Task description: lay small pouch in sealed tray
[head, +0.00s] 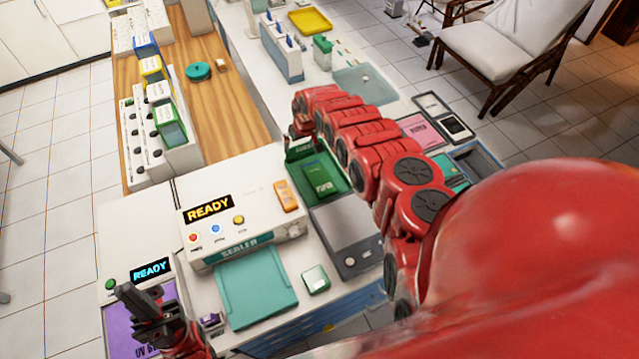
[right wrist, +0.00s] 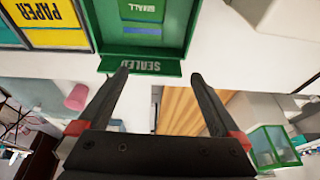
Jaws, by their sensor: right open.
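The sealed tray (head: 343,193) is a green tray right of the sealer, with a raised label plate that reads SEALED in the right wrist view (right wrist: 175,40). A green pouch (head: 320,178) lies inside it; the right wrist view shows this pouch (right wrist: 142,12) with the word SMALL, partly cut off by the frame edge. My right gripper (right wrist: 161,75) is open and empty, its fingers near the tray's label plate and apart from the pouch. In the head view my red right arm hides part of the tray's surroundings. My left gripper (head: 142,300) is at the lower left, near the purple pad; its jaw opening is unclear.
The white sealer (head: 240,205) shows READY, with a teal pad (head: 255,287) before it. A small green-and-white square item (head: 316,279) lies right of the pad. A grey plate (head: 345,240) sits in front of the tray. A yellow PAPER tray (right wrist: 48,12) neighbours the sealed tray.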

